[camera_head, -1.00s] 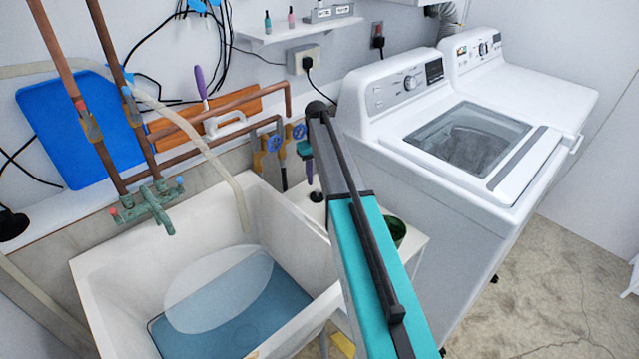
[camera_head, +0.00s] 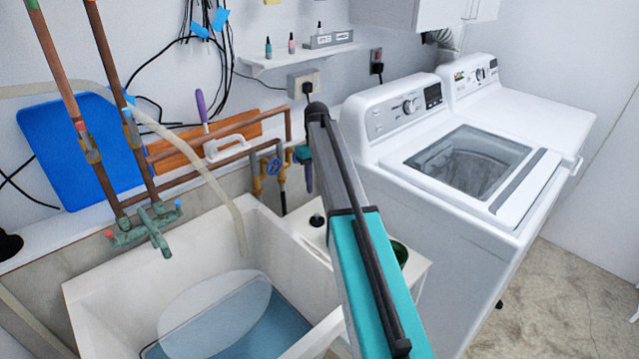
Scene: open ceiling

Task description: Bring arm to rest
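My arm (camera_head: 365,255), a teal and grey link with a black cable along it, rises from the bottom edge and ends in a dark joint near the middle of the picture. My gripper is not clearly visible; the far end of the arm hides it or it lies behind the joint. The arm passes in front of the gap between the sink (camera_head: 95,300) and the washing machine (camera_head: 415,235).
A second white machine (camera_head: 525,95) is behind the washer. Bare floor (camera_head: 560,310) lies at the right.

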